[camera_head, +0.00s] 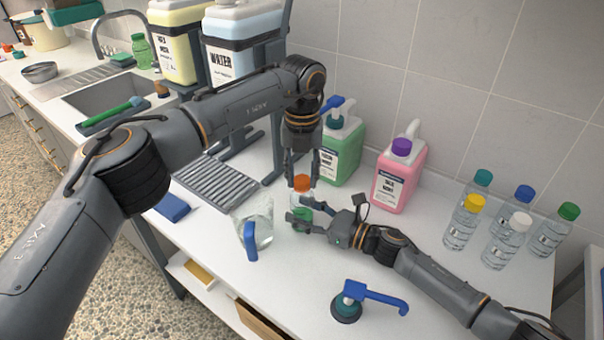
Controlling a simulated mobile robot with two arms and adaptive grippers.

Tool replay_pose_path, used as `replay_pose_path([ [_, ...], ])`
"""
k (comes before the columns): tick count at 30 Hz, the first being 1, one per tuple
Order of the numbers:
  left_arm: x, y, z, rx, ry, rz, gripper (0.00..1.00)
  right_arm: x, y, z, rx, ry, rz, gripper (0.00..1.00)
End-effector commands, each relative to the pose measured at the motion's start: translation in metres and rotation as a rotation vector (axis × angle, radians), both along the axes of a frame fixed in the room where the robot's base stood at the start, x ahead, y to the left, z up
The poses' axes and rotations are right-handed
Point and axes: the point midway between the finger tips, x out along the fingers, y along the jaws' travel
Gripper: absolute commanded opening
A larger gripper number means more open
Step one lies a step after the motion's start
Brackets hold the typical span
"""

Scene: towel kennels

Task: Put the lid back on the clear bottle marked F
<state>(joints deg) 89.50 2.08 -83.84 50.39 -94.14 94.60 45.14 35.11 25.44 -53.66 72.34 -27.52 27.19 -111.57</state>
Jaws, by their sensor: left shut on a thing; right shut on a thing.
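My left gripper (302,184) points down and is shut on an orange lid (302,181). Just below the lid is a small clear bottle (299,200) with green showing low down. My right gripper (302,218) reaches in from the right and is shut on this bottle, its fingers hiding much of the lower part. The lid is over the bottle's top, but I cannot tell whether it is seated or slightly above. No F mark is readable at this size.
A clear pitcher (257,229) with a blue handle stands just left of the grippers. Green (343,150) and pink (392,183) jugs stand behind. A blue-spouted pump (348,302) lies in front. Several capped water bottles (463,223) stand right.

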Motion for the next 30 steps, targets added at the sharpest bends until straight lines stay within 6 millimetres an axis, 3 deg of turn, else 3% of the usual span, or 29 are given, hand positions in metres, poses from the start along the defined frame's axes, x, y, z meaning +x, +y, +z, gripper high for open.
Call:
replay_pose_path([
  [24,0.0006,0.0006,-0.001,-0.006,0.0,-1.747,0.0,-0.0004,0.0002,-0.0003,0.0,0.0,0.001,0.0],
  [27,0.0006,0.0006,-0.0011,-0.007,0.0,-1.895,0.0,-0.0004,0.0002,-0.0003,0.0,0.0,0.001,0.0],
  [30,0.0006,0.0006,-0.0011,-0.007,0.0,-1.881,0.0,-0.0004,0.0002,-0.0003,0.0,0.0,0.001,0.0],
])
